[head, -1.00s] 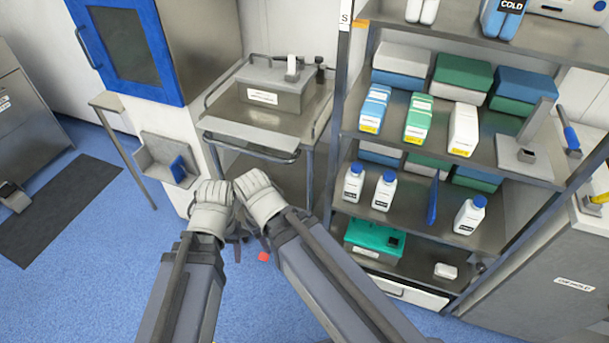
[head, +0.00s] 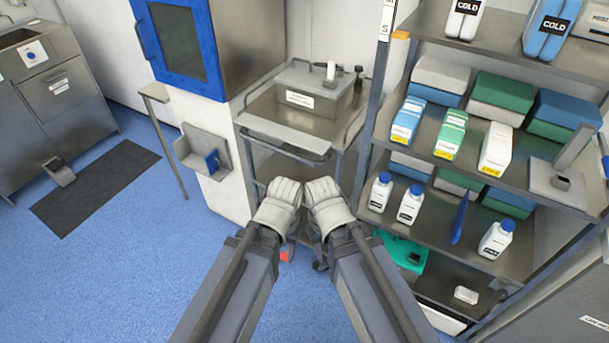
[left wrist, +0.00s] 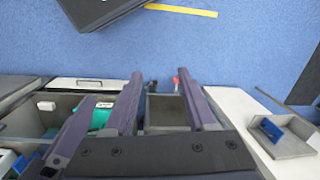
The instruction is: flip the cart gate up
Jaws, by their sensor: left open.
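The metal cart (head: 345,128) stands between the blue-doored cabinet and the shelf rack in the head view, with a grey lidded box (head: 318,92) on its top. A flat panel, apparently the cart gate (head: 285,132), juts out at the front of the top, above a dark rail (head: 285,150). My left gripper (head: 283,190) and right gripper (head: 322,188) are side by side below the rail in the picture; contact cannot be told. In the left wrist view, the left gripper's fingers (left wrist: 158,88) are spread, with nothing visibly clasped. The right gripper's jaws are not clear.
The shelf rack (head: 376,95) with bottles and boxes stands close on the right. The cabinet (head: 215,45) and a wall-mounted grey tray (head: 203,150) are on the left. A red piece (head: 284,256) shows low by the cart. Blue floor (head: 130,270) is open at left.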

